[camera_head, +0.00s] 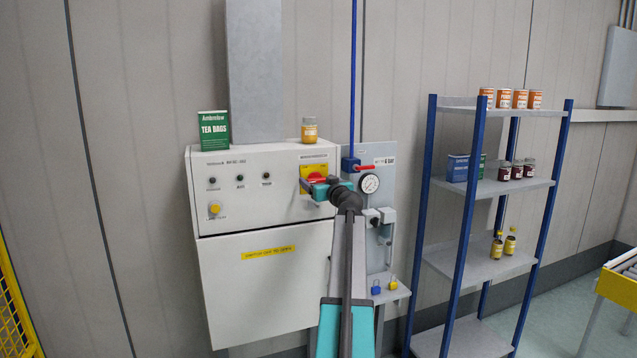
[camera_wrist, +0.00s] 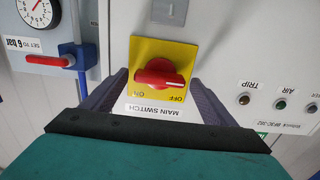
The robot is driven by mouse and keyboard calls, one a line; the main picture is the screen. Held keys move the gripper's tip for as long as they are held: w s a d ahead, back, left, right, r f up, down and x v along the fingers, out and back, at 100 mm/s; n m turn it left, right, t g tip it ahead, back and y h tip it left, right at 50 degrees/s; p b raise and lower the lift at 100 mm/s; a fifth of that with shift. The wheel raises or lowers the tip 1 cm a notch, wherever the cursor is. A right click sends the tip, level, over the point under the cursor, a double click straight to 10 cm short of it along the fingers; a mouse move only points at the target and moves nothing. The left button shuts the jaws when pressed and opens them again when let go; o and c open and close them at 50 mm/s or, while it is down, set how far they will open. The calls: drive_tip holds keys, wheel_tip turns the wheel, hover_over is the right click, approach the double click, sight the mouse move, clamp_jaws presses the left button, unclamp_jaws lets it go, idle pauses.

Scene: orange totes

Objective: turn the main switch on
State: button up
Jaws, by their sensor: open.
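The main switch is a red knob on a yellow plate (camera_head: 307,186), at the upper right of the white cabinet's front. In the wrist view, which is upside down, the red knob (camera_wrist: 160,73) lies nearly crosswise on the plate, its right end slightly lower. The printed words ON and OFF show below it, ON at left and OFF at right. My gripper (camera_wrist: 158,80) is open, with one dark finger on each side of the knob and visible room between. In the head view my gripper (camera_head: 320,189) is at the switch and partly covers it.
A pressure gauge (camera_head: 369,183) and a red-handled valve (camera_head: 352,164) are close right of the switch. A tea box (camera_head: 214,130) and a jar (camera_head: 309,130) stand on the cabinet (camera_head: 262,280). Padlocks lie on a small ledge. A blue-post shelf (camera_head: 487,190) stands farther right.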

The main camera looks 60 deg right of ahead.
drive_tip(key=c, duration=1)
drive_tip(key=shift+a, duration=0.1)
drive_tip(key=shift+c, duration=0.2)
